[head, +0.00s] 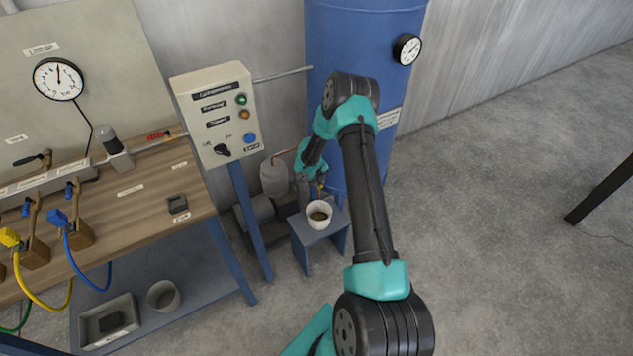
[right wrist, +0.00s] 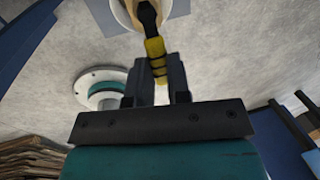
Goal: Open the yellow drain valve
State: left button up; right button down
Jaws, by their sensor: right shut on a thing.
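The yellow drain valve handle (right wrist: 154,52) is between the two fingers of my right gripper (right wrist: 160,75) in the right wrist view. The fingers are closed on it. A dark spout shows just beyond the handle. In the head view my right gripper (head: 316,186) is low at the foot of the blue tank (head: 345,35), just above a white cup (head: 319,222). The valve is mostly hidden there by the gripper and arm. The cup's rim also shows at the top of the right wrist view (right wrist: 178,8). My left gripper is not in view.
The cup stands on a small blue stand (head: 318,240). A grey compressor (head: 262,212) is left of it. A control box (head: 217,112) on a blue post and a wooden workbench (head: 140,205) are further left. The floor (head: 520,200) to the right is mostly clear.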

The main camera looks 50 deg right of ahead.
jog(key=shift+d, duration=0.1)
dwell(0.3)
jog(key=c, duration=1.1)
grip_release()
jog(key=shift+r, duration=0.1)
jog(key=a+r, duration=0.1)
jog(key=r, duration=0.4)
jog(key=a+r, duration=0.1)
jog(key=r, duration=0.5)
jog(key=w+a+r, duration=0.1)
jog(key=r, duration=0.5)
jog(key=shift+a, duration=0.15)
jog(key=shift+f, duration=0.1)
